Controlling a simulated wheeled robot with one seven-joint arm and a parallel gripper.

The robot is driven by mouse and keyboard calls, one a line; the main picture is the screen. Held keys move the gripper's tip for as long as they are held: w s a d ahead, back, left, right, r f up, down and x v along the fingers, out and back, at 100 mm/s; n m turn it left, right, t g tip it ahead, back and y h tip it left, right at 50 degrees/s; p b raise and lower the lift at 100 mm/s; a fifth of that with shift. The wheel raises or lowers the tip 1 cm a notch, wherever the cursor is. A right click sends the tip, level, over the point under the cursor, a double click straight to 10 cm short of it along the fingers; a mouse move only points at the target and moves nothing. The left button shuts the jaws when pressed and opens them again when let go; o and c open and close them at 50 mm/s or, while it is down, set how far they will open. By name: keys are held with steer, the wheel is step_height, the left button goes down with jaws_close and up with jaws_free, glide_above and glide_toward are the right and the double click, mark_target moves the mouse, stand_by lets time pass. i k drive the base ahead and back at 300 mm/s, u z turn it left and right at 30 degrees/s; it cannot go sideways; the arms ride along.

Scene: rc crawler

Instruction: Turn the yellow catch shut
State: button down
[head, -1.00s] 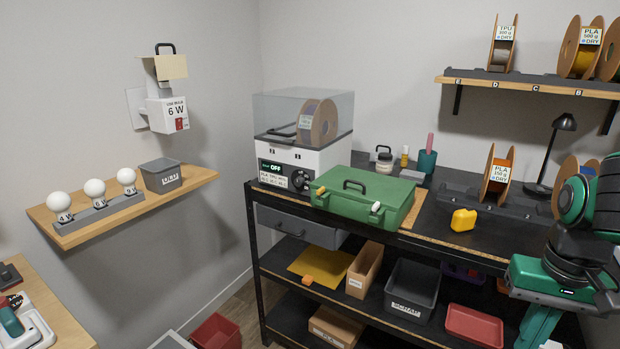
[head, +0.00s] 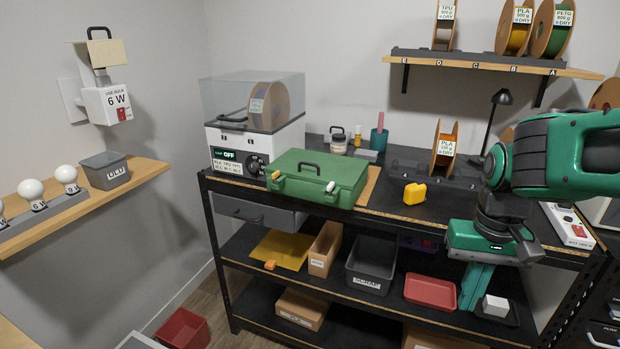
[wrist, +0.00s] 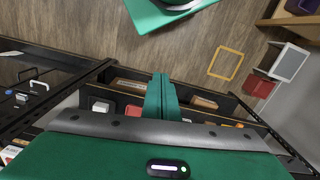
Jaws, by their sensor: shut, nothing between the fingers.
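The green case (head: 317,181) lies closed on the black workbench, with its dark handle on top. On its front edge are two small catches. The left catch (head: 275,175) looks pale yellow and stands roughly upright. The right catch (head: 330,187) looks whitish and tilted. Their exact turn is too small to tell. My gripper (head: 467,303) hangs to the right, in front of the bench, pointing down, well apart from the case. In the wrist view my gripper (wrist: 160,78) has its green fingers together, with nothing between them. The catches are not visible in the wrist view.
A spool (head: 444,152) and lamp stand behind. Below, the shelf holds a grey bin (head: 371,262) and a red tray (head: 430,291). Floor is free in front.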

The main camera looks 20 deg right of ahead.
mark_target(274, 176)
steer(key=u, duration=1.75)
steer(key=k, duration=0.8)
steer(key=z, duration=1.3)
steer(key=i, duration=1)
steer(key=u, duration=0.05)
